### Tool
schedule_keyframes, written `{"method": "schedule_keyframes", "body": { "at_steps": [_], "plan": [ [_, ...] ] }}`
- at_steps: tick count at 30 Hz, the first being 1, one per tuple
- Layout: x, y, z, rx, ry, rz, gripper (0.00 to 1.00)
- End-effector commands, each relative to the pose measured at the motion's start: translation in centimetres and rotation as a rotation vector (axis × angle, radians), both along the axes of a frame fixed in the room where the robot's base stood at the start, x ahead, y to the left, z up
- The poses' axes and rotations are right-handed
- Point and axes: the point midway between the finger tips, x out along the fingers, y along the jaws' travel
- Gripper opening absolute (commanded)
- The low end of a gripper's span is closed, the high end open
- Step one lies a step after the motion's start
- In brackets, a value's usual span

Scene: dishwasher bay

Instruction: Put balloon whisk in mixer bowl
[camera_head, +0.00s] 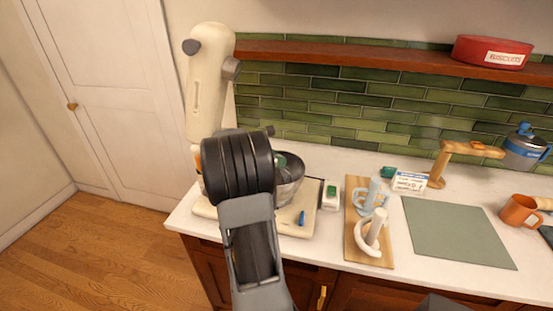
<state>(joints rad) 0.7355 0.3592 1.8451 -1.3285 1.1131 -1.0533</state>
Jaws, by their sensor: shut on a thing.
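The cream stand mixer (207,85) stands at the left end of the counter with its head tilted up. Its steel mixer bowl (291,186) sits on the mixer base, partly hidden by my arm. My gripper (240,165) is at the black wrist end of my arm, in front of the bowl's left side in the picture. The wrist covers its fingertips. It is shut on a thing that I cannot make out. A small dark end (268,131) shows beyond the wrist. I cannot identify the balloon whisk, and my height above the bowl is unclear.
Right of the mixer are a small white-and-green box (331,197) and a wooden board (356,254) with a blue cup (377,195) and a white curved item (373,236). A bare green mat (457,232) lies farther right, near an orange mug (520,211).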

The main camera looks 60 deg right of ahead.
Motion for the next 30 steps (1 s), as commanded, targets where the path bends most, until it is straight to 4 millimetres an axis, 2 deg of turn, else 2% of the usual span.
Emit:
{"method": "schedule_keyframes", "body": {
  "at_steps": [10,11,18,28,30],
  "plan": [
    [0.01,-0.02,-0.39,-0.001,0.000,0.000,0.00],
    [0.01,0.00,-0.37,0.000,0.000,0.000,0.38],
    [0.00,-0.01,-0.30,0.000,0.000,0.000,0.61],
    [0.04,0.03,0.31,-0.001,-0.001,0.000,0.61],
    [0.46,0.67,0.38,-0.002,-0.002,0.003,0.61]
  ]
}}
